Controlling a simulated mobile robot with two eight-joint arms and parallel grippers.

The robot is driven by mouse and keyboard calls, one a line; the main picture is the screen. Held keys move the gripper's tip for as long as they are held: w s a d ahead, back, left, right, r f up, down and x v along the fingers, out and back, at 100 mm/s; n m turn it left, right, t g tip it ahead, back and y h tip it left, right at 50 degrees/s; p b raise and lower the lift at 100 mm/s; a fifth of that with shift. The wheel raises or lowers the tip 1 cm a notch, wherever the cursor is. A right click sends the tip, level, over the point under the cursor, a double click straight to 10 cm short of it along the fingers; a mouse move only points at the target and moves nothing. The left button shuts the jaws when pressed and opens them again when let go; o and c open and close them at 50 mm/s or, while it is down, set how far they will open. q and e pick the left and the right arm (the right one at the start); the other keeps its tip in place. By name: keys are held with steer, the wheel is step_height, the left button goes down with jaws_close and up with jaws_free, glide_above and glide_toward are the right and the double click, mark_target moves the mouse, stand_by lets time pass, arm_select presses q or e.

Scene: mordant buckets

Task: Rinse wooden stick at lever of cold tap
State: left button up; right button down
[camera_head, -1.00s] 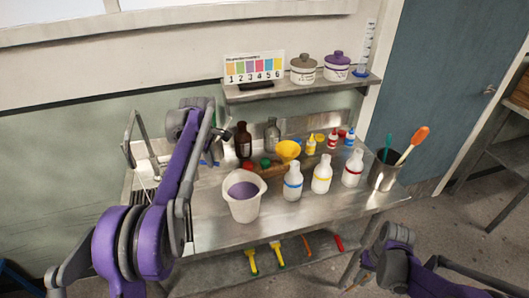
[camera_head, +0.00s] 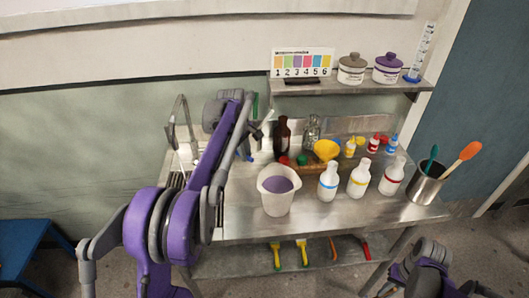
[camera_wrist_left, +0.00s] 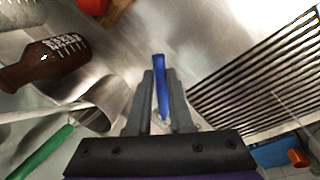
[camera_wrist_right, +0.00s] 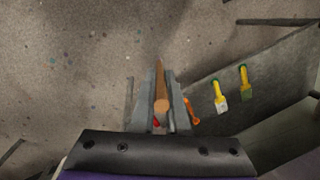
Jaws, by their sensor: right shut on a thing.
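The wooden stick (camera_wrist_right: 162,88) is brown and held end-on between the fingers of my right gripper (camera_wrist_right: 162,80), pointing away over the floor. This gripper is low at the lower right in the head view, off the bench. The blue lever (camera_wrist_left: 160,85), likely the cold tap's, lies between the fingertips of my left gripper (camera_wrist_left: 160,75). Whether the fingers touch it is unclear. In the head view my left arm reaches to the bench's left end and hides most of the tap.
A white bucket with purple liquid (camera_head: 277,198) stands right of my left arm. A brown bottle (camera_wrist_left: 45,65), a yellow funnel (camera_head: 327,150) and white bottles (camera_head: 358,180) crowd the bench. A metal pot (camera_head: 427,185) holds two spatulas. Brushes lie on the lower shelf (camera_head: 235,265).

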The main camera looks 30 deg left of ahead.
arm_select(q)
steer(key=o, duration=0.4)
steer(key=shift+o, duration=0.2)
step_height(320, 180, up, 12)
steer(key=s, duration=0.2)
steer(key=shift+s+a+p, duration=0.15)
steer(key=shift+a+p, duration=0.05)
steer(key=shift+p, duration=0.15)
steer(key=shift+f, duration=0.1)
